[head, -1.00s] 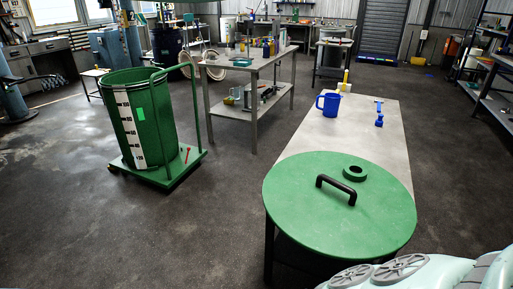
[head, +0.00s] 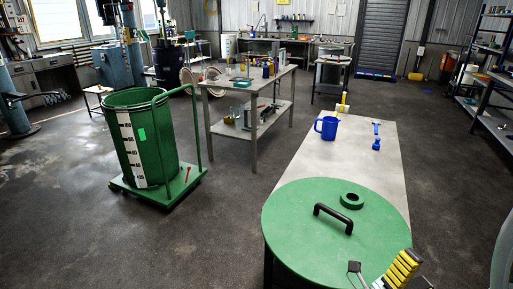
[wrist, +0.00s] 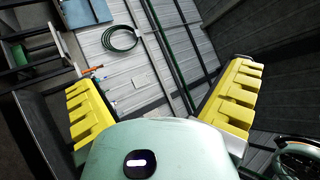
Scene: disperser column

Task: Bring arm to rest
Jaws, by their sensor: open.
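My gripper (head: 382,272) shows at the bottom right of the head view, in front of the green round lid's near right edge. One yellow ribbed finger and a dark fingertip are seen there. In the wrist view my gripper (wrist: 165,95) is open, its two yellow fingers wide apart with nothing between them. Behind them the wrist view shows a corrugated wall (wrist: 125,65) with a coiled hose (wrist: 121,38). The rest of my arm is mostly outside the head view, with only a pale part at the right edge.
The green lid (head: 300,240) with a black handle lies on the near end of a long table (head: 340,160). A blue jug (head: 327,127) stands farther back on it. A green drum (head: 150,140) on a cart stands left. Floor between cart and table is clear.

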